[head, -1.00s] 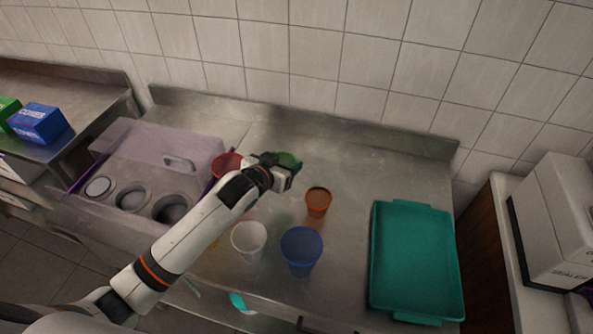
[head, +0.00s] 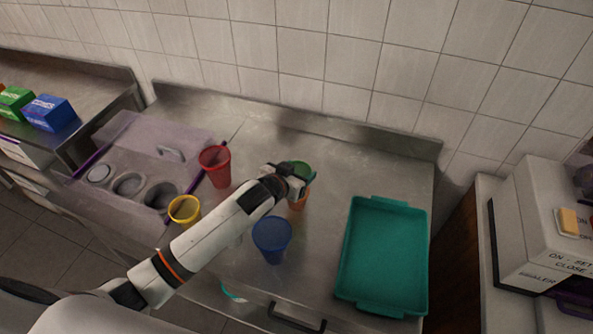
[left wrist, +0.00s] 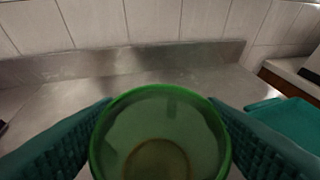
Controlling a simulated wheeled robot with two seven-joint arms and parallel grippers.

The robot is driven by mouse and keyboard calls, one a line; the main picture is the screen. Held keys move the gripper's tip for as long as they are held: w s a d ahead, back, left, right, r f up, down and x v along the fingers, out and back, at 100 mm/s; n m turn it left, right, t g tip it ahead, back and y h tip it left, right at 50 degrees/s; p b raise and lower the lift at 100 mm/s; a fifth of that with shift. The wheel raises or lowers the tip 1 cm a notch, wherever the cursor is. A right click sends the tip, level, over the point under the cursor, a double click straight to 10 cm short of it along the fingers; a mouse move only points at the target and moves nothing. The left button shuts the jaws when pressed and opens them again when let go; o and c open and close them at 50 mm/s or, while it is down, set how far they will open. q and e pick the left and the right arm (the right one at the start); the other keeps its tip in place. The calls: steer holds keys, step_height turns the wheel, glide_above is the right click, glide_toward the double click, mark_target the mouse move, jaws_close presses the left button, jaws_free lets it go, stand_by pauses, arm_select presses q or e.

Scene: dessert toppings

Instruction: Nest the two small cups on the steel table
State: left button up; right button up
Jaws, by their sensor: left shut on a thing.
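My left gripper (head: 290,181) is shut on the green cup (head: 302,169), which it holds upright. In the left wrist view the green cup (left wrist: 160,135) sits between the two finger pads, its open rim facing the camera. The small orange cup (head: 298,203) stands on the steel table (head: 335,180), directly below the green cup in the head view and partly hidden by the gripper. I cannot tell whether the green cup's base is inside the orange cup or just above it. My right gripper is not in view.
A red cup (head: 215,165), a yellow cup (head: 184,210) and a blue cup (head: 272,238) stand around my left arm. A teal tray (head: 385,255) lies on the right. A topping holder with round wells (head: 130,184) is on the left.

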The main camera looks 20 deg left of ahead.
arm_select(q)
steer(key=shift+f+b, duration=0.3)
steer(key=shift+f, duration=0.35)
steer(key=shift+a+f+b, duration=0.1)
steer(key=shift+f+b, duration=0.2)
steer(key=shift+f, duration=0.3)
steer(key=shift+a+f+b, duration=0.1)
steer(key=shift+f+b, duration=0.45)
steer(key=shift+f, duration=0.35)
steer(key=o, duration=0.9)
steer(key=shift+c, duration=0.2)
steer(key=shift+o, duration=0.8)
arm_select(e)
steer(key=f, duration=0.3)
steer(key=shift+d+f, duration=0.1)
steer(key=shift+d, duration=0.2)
